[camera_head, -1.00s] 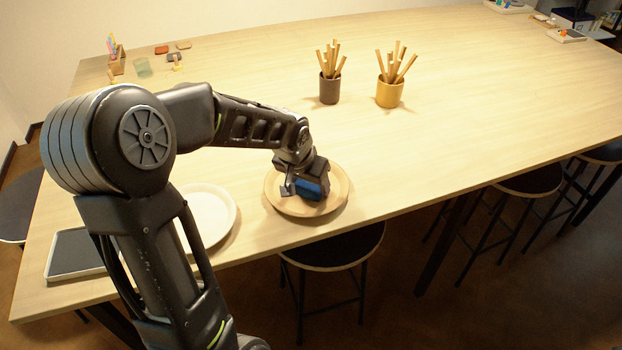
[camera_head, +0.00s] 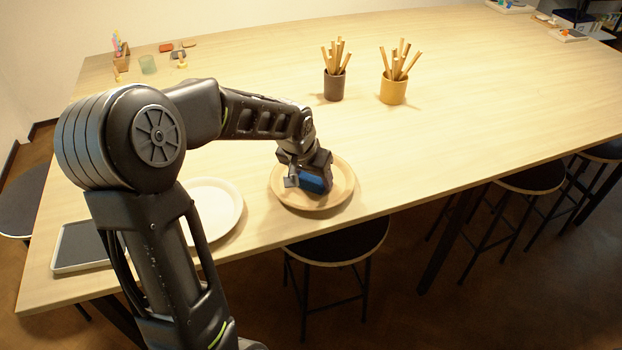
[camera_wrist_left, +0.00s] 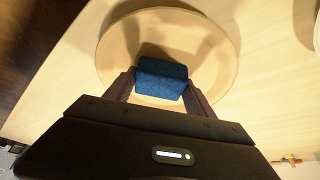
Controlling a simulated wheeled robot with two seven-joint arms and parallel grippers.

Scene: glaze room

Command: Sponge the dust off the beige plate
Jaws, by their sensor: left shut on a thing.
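The beige plate (camera_head: 341,193) lies on the table near its front edge. My left gripper (camera_head: 306,180) is over the plate, shut on a blue sponge (camera_head: 315,183). In the left wrist view the sponge (camera_wrist_left: 161,78) sits between the two fingers (camera_wrist_left: 160,90), over the inside of the plate (camera_wrist_left: 218,60). I cannot tell whether the sponge touches the plate. No dust can be made out on the plate. My right gripper is not in view.
A white plate (camera_head: 222,212) lies left of the beige plate, partly behind my arm. A dark-topped tray (camera_head: 82,246) is further left. A dark cup (camera_head: 334,88) and a yellow cup (camera_head: 393,90) of sticks stand behind. Stools (camera_head: 340,243) stand along the front edge.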

